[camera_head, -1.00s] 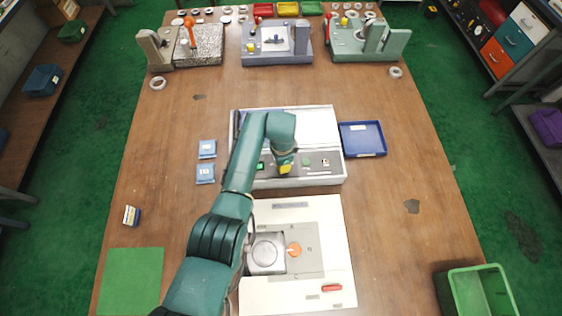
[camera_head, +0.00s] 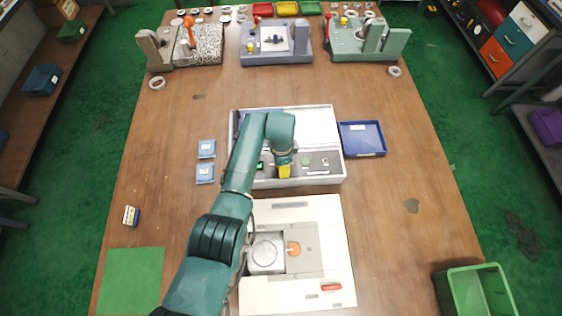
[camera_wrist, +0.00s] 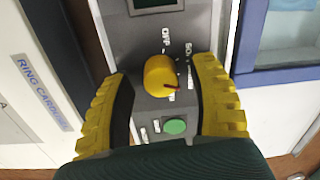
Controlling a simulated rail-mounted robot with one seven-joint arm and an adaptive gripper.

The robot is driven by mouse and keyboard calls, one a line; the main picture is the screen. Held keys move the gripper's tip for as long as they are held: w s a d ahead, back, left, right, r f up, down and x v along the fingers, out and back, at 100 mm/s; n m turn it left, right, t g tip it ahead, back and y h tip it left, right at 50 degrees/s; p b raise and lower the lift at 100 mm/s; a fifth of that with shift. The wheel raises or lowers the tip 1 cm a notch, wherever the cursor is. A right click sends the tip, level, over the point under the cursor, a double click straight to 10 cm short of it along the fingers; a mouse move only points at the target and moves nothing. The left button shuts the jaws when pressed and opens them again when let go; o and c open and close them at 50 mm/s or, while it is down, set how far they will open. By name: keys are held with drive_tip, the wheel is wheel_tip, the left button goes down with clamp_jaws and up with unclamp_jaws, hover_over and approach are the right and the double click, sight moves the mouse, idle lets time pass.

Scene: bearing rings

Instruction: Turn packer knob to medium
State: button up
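The packer (camera_head: 325,174) is a grey and white machine in the middle of the table, with a control panel along its near side. The packer knob (camera_wrist: 160,74) is yellow with a dark reddish mark at its lower right edge. Labels, one reading "OFF" and one starting "SO", are printed around it; the others are too small or hidden to read. My gripper (camera_wrist: 162,84) is open, with one yellow finger on each side of the knob and visible gaps between. In the head view my gripper (camera_head: 284,170) is over the panel and hides the knob.
A green button (camera_wrist: 175,126) sits close to the knob, between my fingers, and a dark display (camera_wrist: 155,4) lies beyond it. A blue tray (camera_head: 362,139) is right of the packer.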

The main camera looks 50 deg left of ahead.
drive_tip(key=shift+r, duration=0.1)
wheel_tip(320, 180, up, 12)
drive_tip(key=shift+d, duration=0.15)
idle(0.3)
drive_tip(key=shift+s, duration=0.1)
idle(0.3)
